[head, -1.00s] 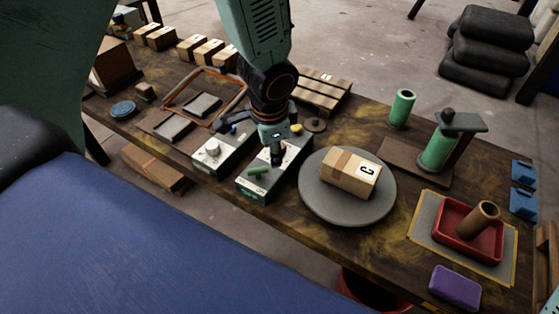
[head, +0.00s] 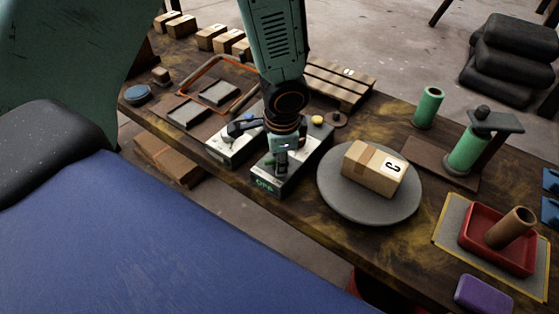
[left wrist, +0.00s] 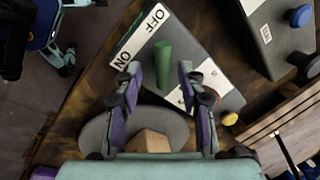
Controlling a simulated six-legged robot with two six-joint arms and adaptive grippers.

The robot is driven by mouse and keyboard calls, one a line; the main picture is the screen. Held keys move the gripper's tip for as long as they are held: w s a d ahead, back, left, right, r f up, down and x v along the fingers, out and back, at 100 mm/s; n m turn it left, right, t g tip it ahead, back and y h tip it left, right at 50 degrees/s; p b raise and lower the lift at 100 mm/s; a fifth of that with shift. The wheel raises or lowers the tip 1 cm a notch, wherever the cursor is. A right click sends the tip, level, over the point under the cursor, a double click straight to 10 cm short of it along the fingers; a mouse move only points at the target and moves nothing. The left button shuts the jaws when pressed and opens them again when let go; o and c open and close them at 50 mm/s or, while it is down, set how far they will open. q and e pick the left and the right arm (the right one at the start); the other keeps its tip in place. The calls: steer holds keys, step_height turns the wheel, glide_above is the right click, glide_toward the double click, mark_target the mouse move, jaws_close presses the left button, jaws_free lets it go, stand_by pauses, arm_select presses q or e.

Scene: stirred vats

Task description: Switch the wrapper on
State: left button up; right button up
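The wrapper's control box (head: 268,184) stands at the near edge of the table, left of the turntable (head: 340,201). In the left wrist view its white strip (left wrist: 138,38) reads OFF and ON. A green lever (left wrist: 163,60) stands out from the box beside the strip. My left gripper (head: 281,166) points down over this box. In the left wrist view the gripper (left wrist: 160,70) is open, one finger on each side of the lever, with gaps visible. My right gripper is not in view.
A taped carton (head: 374,168) marked C sits on the turntable. A second control box (head: 230,148) is close on the left. A yellow button (head: 317,120) is behind the gripper.

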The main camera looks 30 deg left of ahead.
arm_select(q)
steer(key=shift+w+d+f, duration=0.1)
steer(key=shift+w+d, duration=0.05)
steer(key=shift+w, duration=0.1)
steer(key=shift+a+f, duration=0.1)
steer(key=shift+a, duration=0.2)
steer(key=shift+c, duration=0.2)
steer(key=shift+s, duration=0.1)
steer(key=shift+c, duration=0.7)
steer(key=shift+d, duration=0.25)
steer(key=c, duration=0.4)
steer(key=shift+a, duration=0.1)
jaws_close()
